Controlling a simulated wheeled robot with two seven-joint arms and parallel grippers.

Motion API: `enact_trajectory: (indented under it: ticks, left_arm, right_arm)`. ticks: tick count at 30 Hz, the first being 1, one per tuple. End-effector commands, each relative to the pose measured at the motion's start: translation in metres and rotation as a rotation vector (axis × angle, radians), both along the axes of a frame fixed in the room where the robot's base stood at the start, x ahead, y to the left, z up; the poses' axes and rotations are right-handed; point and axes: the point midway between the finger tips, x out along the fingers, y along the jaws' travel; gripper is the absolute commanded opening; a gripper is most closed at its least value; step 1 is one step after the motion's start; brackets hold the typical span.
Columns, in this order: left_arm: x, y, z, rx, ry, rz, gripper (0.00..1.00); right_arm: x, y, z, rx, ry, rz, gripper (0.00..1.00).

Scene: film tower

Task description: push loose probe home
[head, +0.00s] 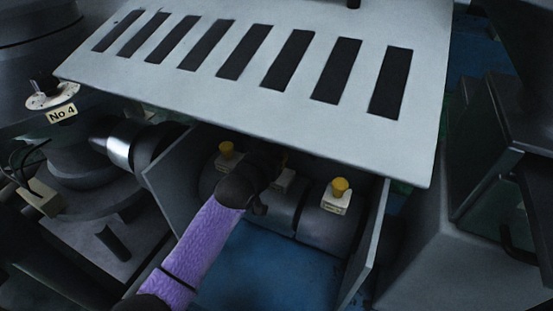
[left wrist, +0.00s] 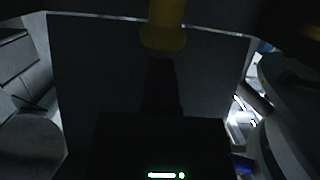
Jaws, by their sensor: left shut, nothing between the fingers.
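Three probes with yellow caps stand on a row of grey cylinders under the slotted panel in the head view: a left one (head: 227,150), a right one (head: 340,188) and a middle one (head: 283,178), mostly hidden behind my gripper. I cannot tell which is loose. My left gripper (head: 268,165) is shut and empty, at the middle probe; whether it touches is unclear. In the dark left wrist view, a yellow cap (left wrist: 164,36) shows at the top, just beyond the dark shut fingers (left wrist: 161,75). My right gripper is not in view.
A pale slotted panel (head: 425,100) overhangs the probes closely. Grey side plates (head: 366,245) flank the blue floor (head: 265,270) of the bay. A machine tagged "No 4" (head: 62,113) stands at left. A grey cabinet (head: 450,235) is at right.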

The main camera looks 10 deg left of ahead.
Motion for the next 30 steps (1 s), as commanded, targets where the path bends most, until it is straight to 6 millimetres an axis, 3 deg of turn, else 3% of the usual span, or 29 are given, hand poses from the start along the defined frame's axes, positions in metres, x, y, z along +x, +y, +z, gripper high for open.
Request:
enact_trajectory:
  ticks: [13,21,30]
  left_arm:
    - [0.000,0.000,-0.006,0.000,0.001,0.000,0.00]
    - [-0.001,0.000,-0.039,0.001,0.003,0.000,0.00]
    - [-0.001,0.000,-0.036,0.000,0.002,0.000,0.00]
  right_arm:
    - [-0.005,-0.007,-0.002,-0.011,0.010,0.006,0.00]
    - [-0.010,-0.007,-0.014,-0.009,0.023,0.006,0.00]
    - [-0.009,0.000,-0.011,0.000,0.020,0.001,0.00]
